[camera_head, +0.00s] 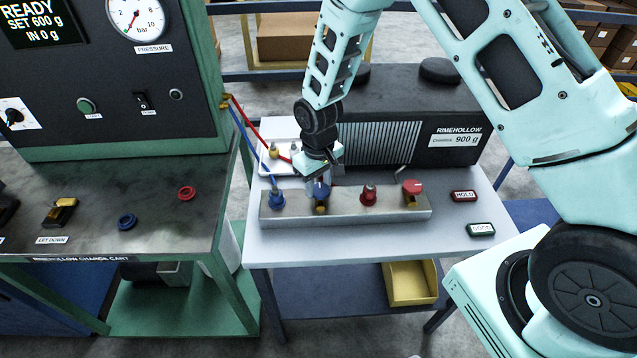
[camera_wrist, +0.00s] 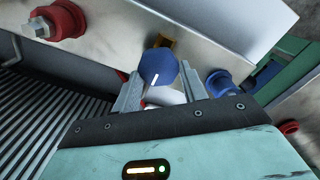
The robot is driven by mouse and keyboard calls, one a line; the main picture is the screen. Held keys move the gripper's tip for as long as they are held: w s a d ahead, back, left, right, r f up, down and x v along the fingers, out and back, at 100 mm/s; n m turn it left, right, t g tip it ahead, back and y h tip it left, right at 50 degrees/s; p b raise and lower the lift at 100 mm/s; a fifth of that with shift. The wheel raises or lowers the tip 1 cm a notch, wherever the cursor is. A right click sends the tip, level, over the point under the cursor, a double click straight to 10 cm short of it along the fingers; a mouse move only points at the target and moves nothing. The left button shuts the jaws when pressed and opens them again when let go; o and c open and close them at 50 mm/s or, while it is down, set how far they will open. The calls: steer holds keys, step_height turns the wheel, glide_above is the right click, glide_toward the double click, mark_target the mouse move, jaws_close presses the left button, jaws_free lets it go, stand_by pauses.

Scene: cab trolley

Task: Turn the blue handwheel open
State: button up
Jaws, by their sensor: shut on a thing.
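The blue handwheel (camera_head: 322,190) is on the metal manifold block (camera_head: 345,217), left of its middle, above a brass fitting. In the wrist view the handwheel (camera_wrist: 159,66) shows as a blue knob with a white pointer line. My gripper (camera_head: 318,188) comes down on it from above. In the wrist view my gripper (camera_wrist: 160,88) has one finger on each side of the handwheel and is shut on it. The fingers hide part of the handwheel in the head view.
A blue fitting (camera_head: 277,199) with a hose stands left of the handwheel. A red fitting (camera_head: 369,194) and a red handwheel (camera_head: 412,188) stand to its right. Behind is the black Rimehollow unit (camera_head: 400,130). HOLD (camera_head: 464,196) and GOOD (camera_head: 480,229) tags lie on the right.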

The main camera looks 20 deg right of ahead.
mark_target(318, 188)
stand_by(0.3)
steer(key=o, duration=1)
steer(key=shift+c, duration=0.2)
steer(key=shift+r, duration=0.1)
step_height(318, 188, up, 17)
steer(key=b, duration=0.3)
steer(key=shift+r, duration=0.15)
steer(key=s+a+r+n, duration=0.1)
steer(key=s+a+n, duration=0.1)
steer(key=s, duration=1.2)
steer(key=s+a+r+n, duration=0.2)
steer(key=s+a, duration=0.2)
steer(key=s, duration=1)
steer(key=shift+r+y, duration=0.15)
steer(key=shift+y, duration=0.15)
